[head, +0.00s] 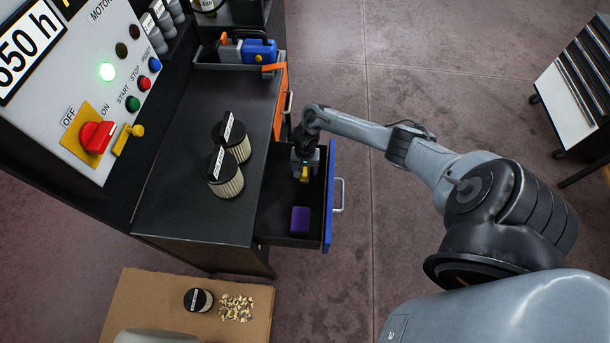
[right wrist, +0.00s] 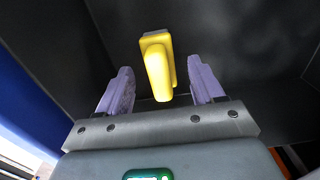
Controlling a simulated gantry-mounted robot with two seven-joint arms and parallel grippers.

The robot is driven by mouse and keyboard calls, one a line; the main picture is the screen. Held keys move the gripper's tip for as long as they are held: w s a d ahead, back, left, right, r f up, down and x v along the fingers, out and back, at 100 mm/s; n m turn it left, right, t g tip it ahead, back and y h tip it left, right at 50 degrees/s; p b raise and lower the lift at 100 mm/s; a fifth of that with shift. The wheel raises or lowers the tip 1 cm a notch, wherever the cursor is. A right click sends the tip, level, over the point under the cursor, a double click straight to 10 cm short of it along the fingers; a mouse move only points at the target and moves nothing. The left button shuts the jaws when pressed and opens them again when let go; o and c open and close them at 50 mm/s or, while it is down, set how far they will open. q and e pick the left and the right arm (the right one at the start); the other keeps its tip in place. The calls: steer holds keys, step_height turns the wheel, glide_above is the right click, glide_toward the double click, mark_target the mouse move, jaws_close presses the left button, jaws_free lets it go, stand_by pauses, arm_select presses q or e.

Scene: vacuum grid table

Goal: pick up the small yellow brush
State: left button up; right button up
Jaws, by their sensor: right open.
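The small yellow brush (head: 304,174) lies in the open drawer in the head view, right by my right gripper (head: 303,166). In the right wrist view the yellow brush (right wrist: 158,68) shows between the two purple-grey fingers of my right gripper (right wrist: 160,88), with a gap on either side. The gripper is open and points down into the drawer. The brush's bristles cannot be made out. My left gripper is in neither view.
The drawer has a blue front (head: 328,200) with a handle and holds a purple block (head: 300,220). Two filter cartridges (head: 225,175) stand on the black worktop (head: 180,205) at left. An orange-fronted drawer (head: 279,100) is open farther back. Cardboard (head: 150,300) lies below.

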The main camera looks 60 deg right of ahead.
mark_target(305, 168)
steer(key=shift+f, duration=0.95)
steer(key=shift+c, duration=0.3)
steer(key=shift+c, duration=1.3)
steer(key=c, duration=0.8)
step_height(305, 168, up, 9)
steer(key=p, duration=0.4)
steer(key=shift+r, duration=0.55)
